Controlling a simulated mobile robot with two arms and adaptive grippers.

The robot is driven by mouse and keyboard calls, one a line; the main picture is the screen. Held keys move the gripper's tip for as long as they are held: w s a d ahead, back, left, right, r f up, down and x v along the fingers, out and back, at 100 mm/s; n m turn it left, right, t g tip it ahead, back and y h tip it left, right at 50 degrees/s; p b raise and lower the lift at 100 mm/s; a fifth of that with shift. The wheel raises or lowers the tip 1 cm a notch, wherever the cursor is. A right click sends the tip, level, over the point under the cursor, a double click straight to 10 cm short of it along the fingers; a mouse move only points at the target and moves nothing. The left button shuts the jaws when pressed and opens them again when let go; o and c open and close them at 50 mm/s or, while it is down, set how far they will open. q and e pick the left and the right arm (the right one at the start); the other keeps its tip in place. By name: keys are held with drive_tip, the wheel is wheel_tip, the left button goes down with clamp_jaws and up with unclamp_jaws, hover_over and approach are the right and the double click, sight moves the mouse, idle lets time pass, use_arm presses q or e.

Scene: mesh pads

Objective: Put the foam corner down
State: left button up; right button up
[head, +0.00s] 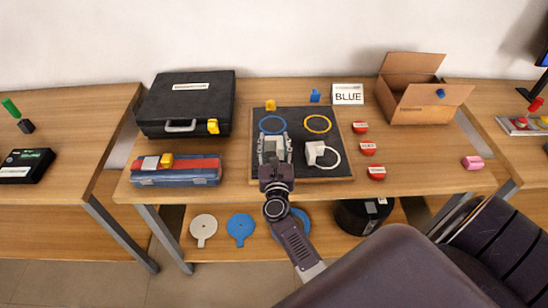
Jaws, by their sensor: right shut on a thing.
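My right gripper (274,146) reaches in from the lower right over the dark mat (342,118) on the middle table. It is shut on a small pale thing, taken as the foam corner (270,148), mostly hidden between the fingers. I cannot tell whether the foam corner touches the mat. A blue ring (272,116) lies just beyond the gripper, and a yellow ring (318,115) lies to its right. A white block (314,152) sits at a white ring (335,164) right of the gripper. My left gripper is not in view.
A black case (186,96) and a blue-red toolbox (178,176) stand left of the mat. The table's front right is mostly clear.

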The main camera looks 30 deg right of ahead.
sight(274, 150)
drive_tip(key=shift+f+b, duration=0.3)
drive_tip(key=shift+f, duration=0.2)
wheel_tip(274, 150, down, 3)
drive_tip(key=b, duration=0.3)
drive_tip(key=shift+f, duration=0.15)
drive_tip(key=o, duration=0.8)
